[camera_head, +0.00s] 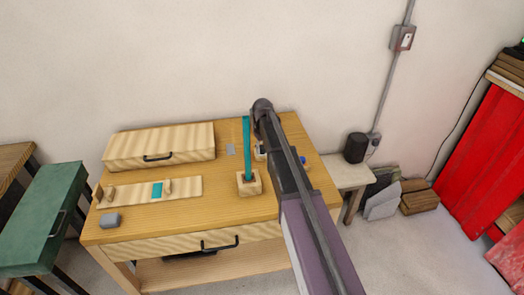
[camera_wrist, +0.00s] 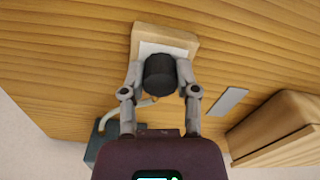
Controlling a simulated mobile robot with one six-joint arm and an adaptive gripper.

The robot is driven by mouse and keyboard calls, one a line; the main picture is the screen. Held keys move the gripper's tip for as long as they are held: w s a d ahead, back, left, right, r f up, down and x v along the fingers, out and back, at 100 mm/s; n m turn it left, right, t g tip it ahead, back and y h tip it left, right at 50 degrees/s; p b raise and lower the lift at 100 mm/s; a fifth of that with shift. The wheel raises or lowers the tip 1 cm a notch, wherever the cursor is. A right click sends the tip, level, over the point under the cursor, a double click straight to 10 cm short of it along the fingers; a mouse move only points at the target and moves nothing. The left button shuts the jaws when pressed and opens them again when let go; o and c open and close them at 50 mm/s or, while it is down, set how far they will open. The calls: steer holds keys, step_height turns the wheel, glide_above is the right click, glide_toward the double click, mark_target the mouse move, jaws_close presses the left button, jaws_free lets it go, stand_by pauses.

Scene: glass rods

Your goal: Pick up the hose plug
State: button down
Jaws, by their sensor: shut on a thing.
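A dark, short cylinder, which looks like the hose plug (camera_wrist: 160,76), sits between the two grey fingers of my gripper (camera_wrist: 160,86) in the wrist view. The fingers press on it from both sides. Behind it in that view is a wooden block with a white face (camera_wrist: 150,48). I cannot tell whether the plug touches this face or stands off it. A pale hose (camera_wrist: 112,114) shows beside the left finger. In the head view my arm hides the plug and the fingers.
A grey plate (camera_wrist: 228,101) lies near the gripper.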

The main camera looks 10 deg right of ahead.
mark_target(262, 147)
steer(key=shift+r, duration=0.2)
step_height(262, 147, up, 4)
steer(key=p, duration=0.4)
steer(key=shift+f, duration=0.1)
steer(key=s, duration=1)
steer(key=s+p, duration=0.1)
steer(key=s, duration=0.5)
steer(key=shift+a+r, duration=0.4)
stand_by(0.7)
